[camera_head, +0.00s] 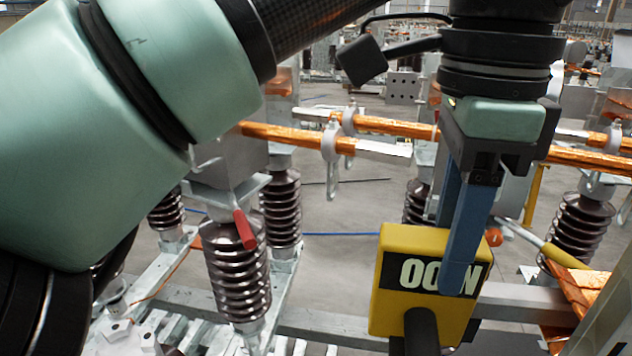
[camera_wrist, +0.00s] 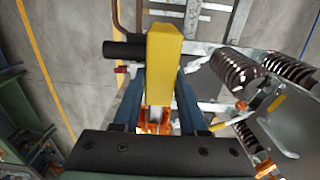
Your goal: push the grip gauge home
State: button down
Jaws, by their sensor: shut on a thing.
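The grip gauge appears to be the yellow block (camera_head: 395,315) with a black label with white characters, partly covered by a finger. A black cylinder (camera_head: 421,332) sticks out of its lower front. In the wrist view the yellow block (camera_wrist: 164,55) lies between the two blue fingers, with the black cylinder (camera_wrist: 122,50) to its left. My gripper (camera_head: 458,285) points down and is shut on the yellow block; it also shows in the wrist view (camera_wrist: 160,90). Which contact or slot the gauge belongs to cannot be told. The block's far side is hidden.
A grey metal beam (camera_head: 320,323) runs behind and below the gauge. Ribbed brown insulators (camera_head: 238,280) stand to the left, with more at the right (camera_head: 578,228). Copper bars (camera_head: 390,127) cross behind my gripper. A yellow-ended rod (camera_head: 562,255) lies close to its right.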

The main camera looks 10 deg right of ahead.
aim_at(495, 290)
jog(key=shift+s+d, duration=0.15)
jog(key=shift+d, duration=0.25)
jog(key=shift+s+d, duration=0.25)
jog(key=shift+d, duration=0.35)
jog(key=shift+s+d, duration=0.3)
jog(key=shift+d, duration=0.3)
jog(key=shift+s+d, duration=0.25)
jog(key=shift+d, duration=0.35)
jog(key=shift+c, duration=1.8)
grip_release()
jog(key=shift+s, duration=0.1)
